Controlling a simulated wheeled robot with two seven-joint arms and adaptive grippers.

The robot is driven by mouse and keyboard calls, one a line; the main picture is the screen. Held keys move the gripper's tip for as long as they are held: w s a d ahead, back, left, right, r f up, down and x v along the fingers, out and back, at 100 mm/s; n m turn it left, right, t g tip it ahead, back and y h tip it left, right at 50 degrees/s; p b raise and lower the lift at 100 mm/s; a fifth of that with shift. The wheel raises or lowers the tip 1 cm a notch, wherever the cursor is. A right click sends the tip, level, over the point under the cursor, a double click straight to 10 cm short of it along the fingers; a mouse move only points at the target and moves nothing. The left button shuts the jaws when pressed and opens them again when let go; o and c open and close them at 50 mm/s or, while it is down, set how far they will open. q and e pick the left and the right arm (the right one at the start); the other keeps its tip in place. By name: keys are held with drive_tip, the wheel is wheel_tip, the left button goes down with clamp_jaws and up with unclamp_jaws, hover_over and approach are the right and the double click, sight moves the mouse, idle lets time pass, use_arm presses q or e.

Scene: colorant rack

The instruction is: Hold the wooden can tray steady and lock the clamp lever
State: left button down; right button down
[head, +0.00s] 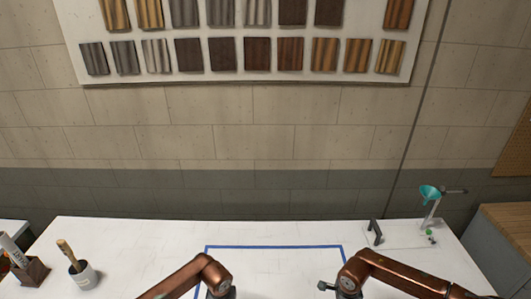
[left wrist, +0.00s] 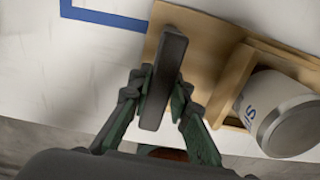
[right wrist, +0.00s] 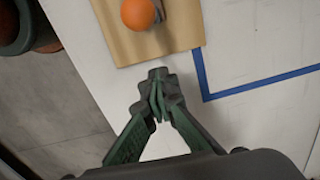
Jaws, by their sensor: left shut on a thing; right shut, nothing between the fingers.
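The wooden can tray (left wrist: 210,60) shows in the left wrist view, with a white can (left wrist: 290,112) in its slatted part at the right. My left gripper (left wrist: 158,92) is shut around a dark upright bar (left wrist: 170,55), seemingly the tray's handle. In the right wrist view a flat wooden board (right wrist: 178,35), probably the tray's other end, carries an orange ball-shaped knob (right wrist: 138,14) beside a grey part. This may be the clamp lever; most of it is cut off. My right gripper (right wrist: 158,78) is shut and empty, just off the board's near edge.
Blue tape (head: 275,246) marks a rectangle on the white table (head: 130,240). A cup with a brush (head: 82,275) and a marker holder (head: 28,271) stand at the left. A stand with a teal funnel (head: 430,193) is at the back right.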

drive_tip(key=c, duration=2.6)
unclamp_jaws()
drive_tip(key=shift+c, duration=0.2)
drive_tip(key=o, duration=0.4)
drive_tip(key=shift+o, duration=0.3)
wheel_tip(320, 180, up, 12)
drive_tip(key=shift+f, duration=0.25)
drive_tip(key=shift+o, duration=0.8)
drive_tip(key=shift+w+a+r, duration=0.1)
drive_tip(key=shift+a+r, duration=0.1)
drive_tip(key=o, duration=0.3)
drive_tip(key=a, duration=0.1)
drive_tip(key=w+a+m+g, duration=0.1)
drive_tip(key=a, duration=0.1)
drive_tip(key=w+a+m, duration=0.1)
drive_tip(key=a, duration=0.1)
drive_tip(key=shift+a+g, duration=0.15)
drive_tip(key=shift+g, duration=0.15)
drive_tip(key=shift+o, duration=0.2)
drive_tip(key=shift+y, duration=0.3)
drive_tip(key=f, duration=0.4)
drive_tip(key=s+a+f, duration=0.1)
drive_tip(key=f, duration=0.2)
drive_tip(key=s+f, duration=0.1)
drive_tip(key=f, duration=0.3)
drive_tip(key=shift+a+f, duration=0.25)
drive_tip(key=shift+f, duration=0.1)
